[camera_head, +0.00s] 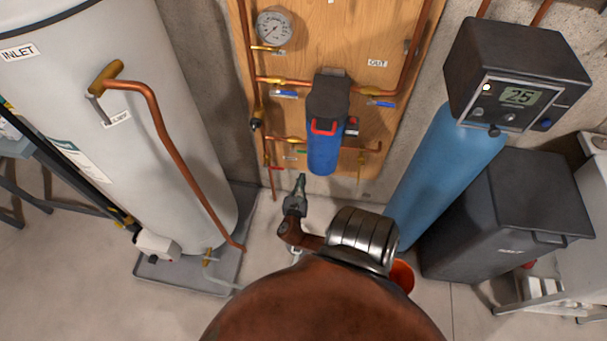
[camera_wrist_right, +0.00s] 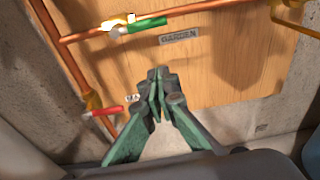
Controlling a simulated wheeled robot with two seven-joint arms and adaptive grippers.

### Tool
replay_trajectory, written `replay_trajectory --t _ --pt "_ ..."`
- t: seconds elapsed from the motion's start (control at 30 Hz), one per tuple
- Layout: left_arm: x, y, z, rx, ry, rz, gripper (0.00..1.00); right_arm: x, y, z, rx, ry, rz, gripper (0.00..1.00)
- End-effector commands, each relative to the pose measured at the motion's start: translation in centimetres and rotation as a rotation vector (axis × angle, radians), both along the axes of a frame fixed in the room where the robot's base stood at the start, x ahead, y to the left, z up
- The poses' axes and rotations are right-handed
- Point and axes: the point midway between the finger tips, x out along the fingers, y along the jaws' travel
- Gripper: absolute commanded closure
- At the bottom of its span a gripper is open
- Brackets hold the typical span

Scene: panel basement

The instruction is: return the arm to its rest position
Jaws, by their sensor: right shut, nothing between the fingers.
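My right gripper (camera_head: 299,186) is in the middle of the head view, in front of the lower edge of the wooden panel (camera_head: 348,50). Its arm comes up from the bottom centre. In the right wrist view the gripper (camera_wrist_right: 158,80) has its fingers together, with nothing between them. The panel (camera_wrist_right: 230,75) is behind the fingertips there, and I see no contact with it. My left gripper is not in the head view.
A blue filter housing (camera_head: 323,150) and copper pipes with valves are on the panel. A white tank (camera_head: 150,170) with a bent copper pipe stands left. A blue cylinder (camera_head: 440,165) with a control box (camera_head: 515,75) and a dark bin (camera_head: 510,210) stand right.

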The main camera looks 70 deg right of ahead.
Motion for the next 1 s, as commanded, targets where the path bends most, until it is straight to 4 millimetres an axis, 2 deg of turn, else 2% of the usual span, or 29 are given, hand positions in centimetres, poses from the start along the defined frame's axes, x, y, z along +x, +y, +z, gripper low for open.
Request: replay_trajectory --t 0.57,0.67,0.77,0.87,1.0 --pt "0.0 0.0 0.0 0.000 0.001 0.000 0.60 0.0 0.0 0.0 0.000 0.000 0.000 1.00" --pt "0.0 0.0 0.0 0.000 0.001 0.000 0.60 -0.3 0.1 -0.6 0.017 -0.002 -0.004 1.00" --pt "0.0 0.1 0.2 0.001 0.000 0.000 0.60 -1.5 0.5 -3.0 0.096 -0.017 -0.020 1.00" --pt "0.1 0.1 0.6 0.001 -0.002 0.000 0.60 -4.0 1.6 -7.8 0.253 -0.054 -0.065 1.00" --pt "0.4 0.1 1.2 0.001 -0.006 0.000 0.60 -9.1 5.1 -15.8 0.530 -0.150 -0.189 1.00"
